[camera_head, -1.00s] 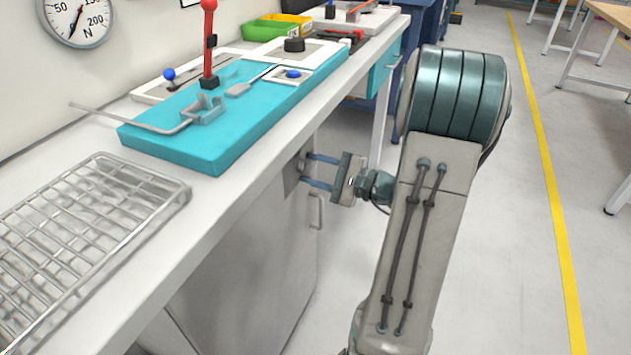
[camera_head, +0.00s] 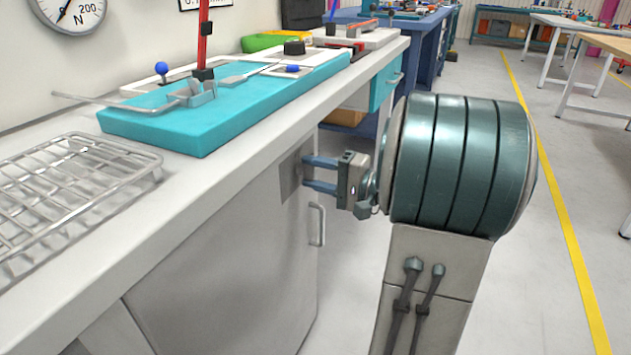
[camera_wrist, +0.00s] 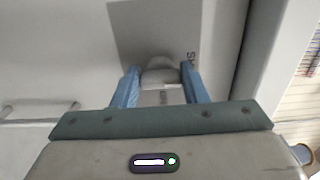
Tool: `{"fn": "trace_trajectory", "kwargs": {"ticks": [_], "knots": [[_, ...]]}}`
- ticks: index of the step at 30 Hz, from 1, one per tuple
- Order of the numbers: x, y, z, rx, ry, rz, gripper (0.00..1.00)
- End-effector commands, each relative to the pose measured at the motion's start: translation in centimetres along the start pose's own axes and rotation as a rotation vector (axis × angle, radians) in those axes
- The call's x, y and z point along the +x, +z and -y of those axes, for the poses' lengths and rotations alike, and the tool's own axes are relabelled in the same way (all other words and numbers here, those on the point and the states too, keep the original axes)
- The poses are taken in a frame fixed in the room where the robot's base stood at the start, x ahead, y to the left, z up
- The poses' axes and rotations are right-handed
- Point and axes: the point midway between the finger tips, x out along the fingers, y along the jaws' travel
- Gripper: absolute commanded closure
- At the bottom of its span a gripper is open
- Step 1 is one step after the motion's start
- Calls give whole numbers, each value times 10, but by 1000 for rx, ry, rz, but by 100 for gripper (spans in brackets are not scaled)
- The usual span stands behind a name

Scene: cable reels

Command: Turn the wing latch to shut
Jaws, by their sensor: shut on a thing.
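The wing latch (camera_wrist: 160,74) is a pale grey piece on a darker grey plate (camera_wrist: 140,30) on the cabinet front. In the wrist view it sits between the two blue fingers of my gripper (camera_wrist: 161,82), which is shut on it. Lettering beside the latch is partly hidden and I cannot read it in full. In the head view my gripper (camera_head: 318,174) reaches left to the plate (camera_head: 291,175) near the cabinet's upper right edge; the latch itself is hidden there by the fingers.
A bar handle (camera_head: 317,224) stands out from the cabinet front (camera_head: 230,245) just below my gripper. The counter above holds a wire rack (camera_head: 75,185) and a teal board (camera_head: 190,130) with levers. Open floor lies to the right, with a yellow line (camera_head: 560,215).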

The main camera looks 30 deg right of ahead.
Motion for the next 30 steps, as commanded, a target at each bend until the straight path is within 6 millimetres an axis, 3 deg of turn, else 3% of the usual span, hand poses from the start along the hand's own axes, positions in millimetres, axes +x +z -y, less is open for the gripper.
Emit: {"fn": "trace_trajectory", "kwargs": {"ticks": [14, 15, 17, 26, 30], "knots": [[0, 0, 0, -16, 1, -1, 83], [0, 0, 0, -16, 1, -1, 58], [0, 0, 0, -16, 1, -1, 41], [-1, 0, 0, -15, 1, -1, 39], [-12, -1, 1, -13, 1, -2, 39]]}}
